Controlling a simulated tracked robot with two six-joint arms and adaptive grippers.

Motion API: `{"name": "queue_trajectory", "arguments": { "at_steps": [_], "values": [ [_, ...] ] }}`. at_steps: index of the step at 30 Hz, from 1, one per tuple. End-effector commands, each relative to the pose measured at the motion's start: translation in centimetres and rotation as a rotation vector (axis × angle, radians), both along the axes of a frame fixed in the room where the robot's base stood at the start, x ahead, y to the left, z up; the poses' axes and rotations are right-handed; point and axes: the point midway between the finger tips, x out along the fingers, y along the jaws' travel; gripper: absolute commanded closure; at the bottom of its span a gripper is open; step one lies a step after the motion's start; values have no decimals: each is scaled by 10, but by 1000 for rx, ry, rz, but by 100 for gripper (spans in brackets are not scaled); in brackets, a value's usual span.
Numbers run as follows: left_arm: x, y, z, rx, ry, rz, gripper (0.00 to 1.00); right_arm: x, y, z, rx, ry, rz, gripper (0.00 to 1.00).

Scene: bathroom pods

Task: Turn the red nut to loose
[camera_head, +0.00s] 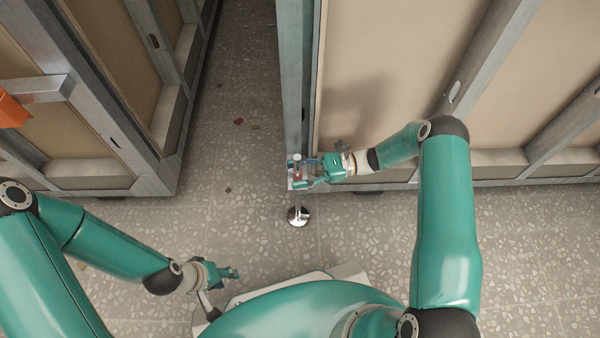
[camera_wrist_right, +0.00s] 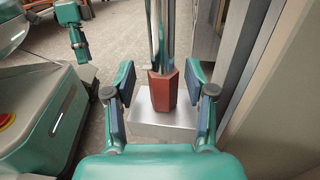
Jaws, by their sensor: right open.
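The red nut (camera_wrist_right: 163,90) is a hexagonal piece on an upright metal rod (camera_wrist_right: 163,35), above a metal block (camera_wrist_right: 160,125), in the right wrist view. In the head view the nut (camera_head: 297,175) is small and partly hidden by my right gripper. My right gripper (camera_head: 305,172) is at the bottom corner of the framed pod. In the right wrist view its open fingers (camera_wrist_right: 163,98) stand on either side of the nut, with a gap visible on both sides. My left gripper (camera_head: 230,273) hangs low at the lower left, away from the nut; its finger gap is too small to judge.
A framed pod wall (camera_head: 390,60) fills the upper right, close to my right arm. Another framed pod (camera_head: 90,110) stands at the left, with an orange part (camera_head: 12,110) on it. A round metal foot (camera_head: 298,216) is on the speckled floor.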

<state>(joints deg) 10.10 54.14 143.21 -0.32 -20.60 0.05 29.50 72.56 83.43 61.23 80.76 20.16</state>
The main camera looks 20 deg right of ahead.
Motion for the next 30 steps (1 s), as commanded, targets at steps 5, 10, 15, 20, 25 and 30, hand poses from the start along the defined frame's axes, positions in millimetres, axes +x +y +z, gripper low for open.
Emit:
{"name": "queue_trajectory", "arguments": {
  "at_steps": [5, 10, 15, 20, 25, 30],
  "values": [
    [0, 0, 0, 0, 0, 0, 60, -2, -21, -1, -1, -1, -4, 45],
    [0, 0, 0, 0, 0, 0, 60, -6, -49, -1, -1, 0, -3, 45],
    [0, 0, 0, 0, 0, 0, 60, -9, -67, -1, 1, 1, 0, 45],
    [0, 0, 0, 0, 1, 0, 60, -11, -72, -2, 1, 2, 3, 45],
    [0, 0, -1, 0, 1, 0, 60, -11, -72, -1, 1, 2, 3, 45],
    [0, 0, -1, 0, 1, 0, 60, -10, -71, -1, 1, 2, 2, 45]
  ]
}}
